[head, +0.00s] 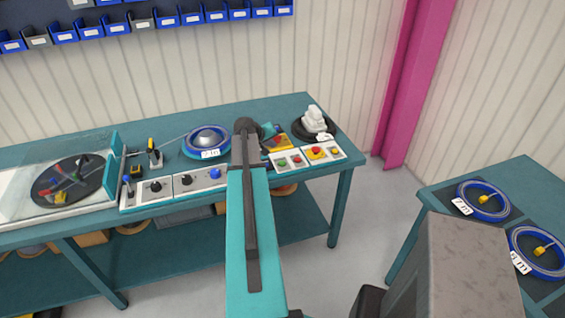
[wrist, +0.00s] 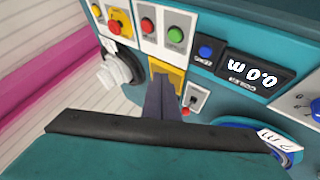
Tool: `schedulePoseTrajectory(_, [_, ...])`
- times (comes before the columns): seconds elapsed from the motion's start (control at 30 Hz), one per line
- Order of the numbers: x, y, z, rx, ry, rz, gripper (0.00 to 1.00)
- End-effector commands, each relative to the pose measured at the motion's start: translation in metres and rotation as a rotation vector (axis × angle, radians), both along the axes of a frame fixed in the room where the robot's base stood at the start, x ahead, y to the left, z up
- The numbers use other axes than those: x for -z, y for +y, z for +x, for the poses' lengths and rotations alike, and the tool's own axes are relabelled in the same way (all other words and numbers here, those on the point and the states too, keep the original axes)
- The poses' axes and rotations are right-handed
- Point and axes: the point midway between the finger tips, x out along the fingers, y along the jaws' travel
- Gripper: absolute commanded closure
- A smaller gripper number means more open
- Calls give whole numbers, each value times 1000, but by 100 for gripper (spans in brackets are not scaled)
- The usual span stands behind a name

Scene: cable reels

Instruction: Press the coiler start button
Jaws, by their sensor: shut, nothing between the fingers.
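A green button (wrist: 175,36) and a red button (wrist: 147,25) sit side by side on a white panel in the wrist view. The green button also shows in the head view (head: 282,163), on the bench's front right. No label naming the coiler start is readable. A blue button (wrist: 206,51) sits beside a display (wrist: 252,73) reading 0.0 m. My gripper (wrist: 164,84) is shut and empty, its dark fingers in front of a yellow part, apart from the green button in the picture. In the head view my arm hides most of the gripper.
A red emergency-type button (wrist: 118,25) on yellow is beside the red button. A blue reel (head: 207,139) stands left of my arm, a dark disc with white parts (head: 314,122) behind the panels. A side table (head: 537,177) holds two blue cable coils. Knob panels (head: 203,180) line the bench front.

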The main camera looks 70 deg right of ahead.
Motion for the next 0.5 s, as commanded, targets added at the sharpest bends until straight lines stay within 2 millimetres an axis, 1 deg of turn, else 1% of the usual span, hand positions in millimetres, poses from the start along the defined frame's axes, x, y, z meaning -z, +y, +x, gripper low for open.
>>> schedulePoseTrajectory(0.03, [-5, -10, -11, 14, 2, -11, 100])
schedulePoseTrajectory(0.1, [-8, -17, -22, 27, 4, -21, 100])
schedulePoseTrajectory(0.2, [-11, -23, -30, 35, 7, -29, 100])
schedulePoseTrajectory(0.5, [-12, -23, -32, 37, 9, -31, 100])
